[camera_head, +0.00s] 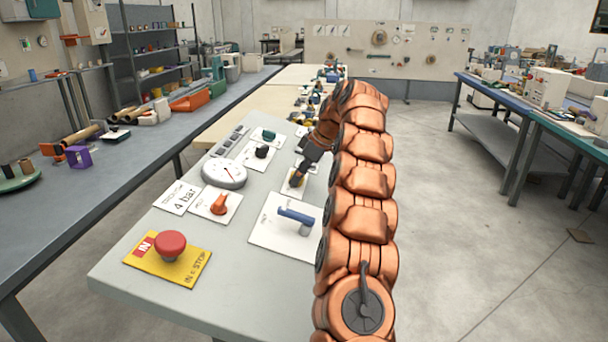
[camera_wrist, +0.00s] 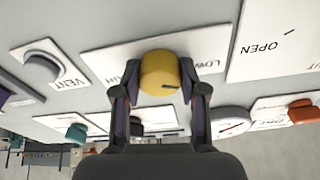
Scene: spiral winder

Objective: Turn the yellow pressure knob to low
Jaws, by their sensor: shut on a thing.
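The yellow pressure knob (camera_wrist: 160,73) sits on a white label plate (camera_wrist: 103,62) in the middle of the wrist view. The word LOW shows right of the knob; the left word is partly hidden. A short dark mark shows on the right part of the knob's face and runs roughly sideways. My gripper (camera_wrist: 158,88) has one finger on each side of the knob and is shut on it. In the head view the knob (camera_head: 296,181) shows only partly, behind my gripper (camera_head: 300,176).
The panel also has a blue lever (camera_head: 297,217), an orange handle (camera_head: 219,204), a white gauge (camera_head: 225,173), a black knob (camera_head: 263,151) and a red stop button (camera_head: 170,245) on a yellow plate. Benches stand left and right.

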